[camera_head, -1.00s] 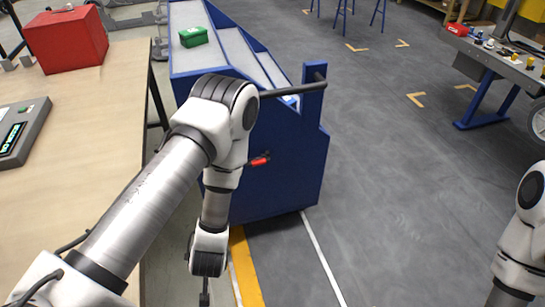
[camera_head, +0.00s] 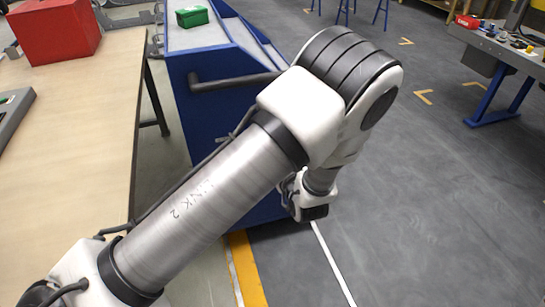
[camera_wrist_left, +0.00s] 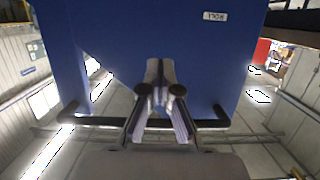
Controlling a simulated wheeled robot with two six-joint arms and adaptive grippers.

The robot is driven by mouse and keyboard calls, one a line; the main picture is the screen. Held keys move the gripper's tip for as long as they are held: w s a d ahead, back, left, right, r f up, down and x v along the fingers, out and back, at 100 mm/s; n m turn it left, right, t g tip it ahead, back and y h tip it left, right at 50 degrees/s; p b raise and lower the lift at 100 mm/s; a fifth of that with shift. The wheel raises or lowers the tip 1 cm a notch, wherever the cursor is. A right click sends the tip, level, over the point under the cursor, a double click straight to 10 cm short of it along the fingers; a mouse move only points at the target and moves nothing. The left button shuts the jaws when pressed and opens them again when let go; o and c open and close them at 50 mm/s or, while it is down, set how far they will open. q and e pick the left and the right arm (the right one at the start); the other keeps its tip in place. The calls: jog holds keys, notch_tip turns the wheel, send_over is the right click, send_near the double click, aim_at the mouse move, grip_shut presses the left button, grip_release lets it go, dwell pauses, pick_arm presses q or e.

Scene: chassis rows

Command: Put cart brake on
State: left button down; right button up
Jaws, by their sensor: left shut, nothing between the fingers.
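The blue cart (camera_head: 203,118) stands beyond my left arm, with its dark push handle (camera_head: 235,82) across the near end. No brake lever shows now; my arm covers the near panel's middle in the head view. My left wrist is low in front of the right part of that panel. In the left wrist view my left gripper (camera_wrist_left: 160,65) is shut and empty, with its fingers pointing at the blue panel (camera_wrist_left: 120,35). I cannot tell whether the tips touch it. The handle (camera_wrist_left: 95,121) runs across the lower part of that view. My right gripper is out of view.
A wooden table (camera_head: 85,150) with a red box (camera_head: 55,30) stands at left, close to my arm. A green box (camera_head: 192,16) rests on the cart. A workbench (camera_head: 500,48) stands at far right. The grey floor (camera_head: 440,200) at right is open.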

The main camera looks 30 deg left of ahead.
pick_arm(q)
jog(key=w+a+f+b, duration=0.5)
jog(key=a+f+b, duration=0.1)
jog(key=b, duration=0.2)
jog(key=shift+w+a+f, duration=0.35)
jog(key=shift+r, duration=0.1)
